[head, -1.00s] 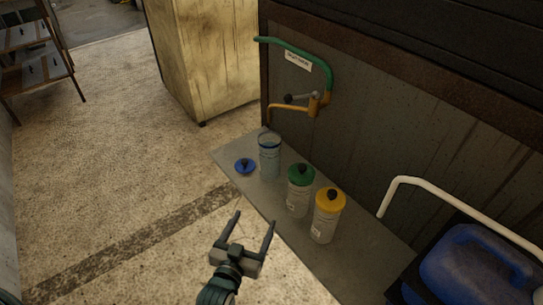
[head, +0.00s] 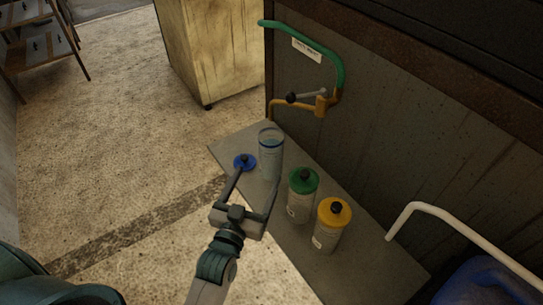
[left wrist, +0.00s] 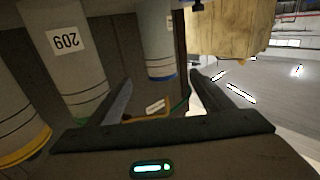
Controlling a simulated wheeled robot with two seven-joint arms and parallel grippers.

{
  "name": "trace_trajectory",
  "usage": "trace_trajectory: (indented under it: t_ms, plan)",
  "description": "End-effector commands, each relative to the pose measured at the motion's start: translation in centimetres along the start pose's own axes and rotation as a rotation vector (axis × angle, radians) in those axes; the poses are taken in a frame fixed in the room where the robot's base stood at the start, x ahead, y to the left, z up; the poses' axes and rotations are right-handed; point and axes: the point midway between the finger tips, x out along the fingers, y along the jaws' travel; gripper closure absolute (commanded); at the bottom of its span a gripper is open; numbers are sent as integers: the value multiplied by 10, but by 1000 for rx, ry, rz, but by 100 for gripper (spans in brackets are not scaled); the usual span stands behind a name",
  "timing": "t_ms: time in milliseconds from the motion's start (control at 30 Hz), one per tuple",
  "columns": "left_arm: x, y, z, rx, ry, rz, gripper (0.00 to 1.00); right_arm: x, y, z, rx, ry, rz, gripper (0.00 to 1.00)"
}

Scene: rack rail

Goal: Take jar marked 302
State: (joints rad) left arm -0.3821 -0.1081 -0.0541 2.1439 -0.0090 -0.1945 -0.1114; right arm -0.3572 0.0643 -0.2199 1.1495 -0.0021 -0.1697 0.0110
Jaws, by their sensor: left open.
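A clear jar (head: 270,150) with a blue rim and no lid stands upright on the grey shelf (head: 345,278); a blue lid (head: 245,161) lies beside it. A green-lidded jar (head: 302,197) and a yellow-lidded jar (head: 331,226) stand nearer on the right. My left gripper (head: 256,178) is open and empty, its fingers pointing towards the lid and the clear jar. In the left wrist view, upside down, the blue-rimmed jar (left wrist: 157,45) shows beyond the fingers. My right gripper is out of view.
A green curved pipe (head: 335,62) and an orange valve (head: 320,105) stand behind the clear jar. A white rail (head: 440,208) and a blue container (head: 487,283) are at lower right.

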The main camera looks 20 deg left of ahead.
Motion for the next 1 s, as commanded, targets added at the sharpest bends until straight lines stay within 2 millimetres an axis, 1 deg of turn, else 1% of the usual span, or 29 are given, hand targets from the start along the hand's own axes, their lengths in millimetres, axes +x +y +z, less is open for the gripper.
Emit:
trace_trajectory:
  t_ms: [167,267,600,800,900,1000]
  plan:
    - [9,0,-2,0,2,0,26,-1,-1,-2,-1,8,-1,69]
    - [21,0,-2,0,3,0,26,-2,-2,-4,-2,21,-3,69]
    - [79,0,-3,1,2,0,26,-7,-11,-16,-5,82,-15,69]
    - [110,0,-1,0,0,0,26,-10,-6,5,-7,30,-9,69]
    - [118,0,0,0,0,0,26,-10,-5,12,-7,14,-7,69]
    - [122,0,0,0,0,0,26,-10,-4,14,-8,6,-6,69]
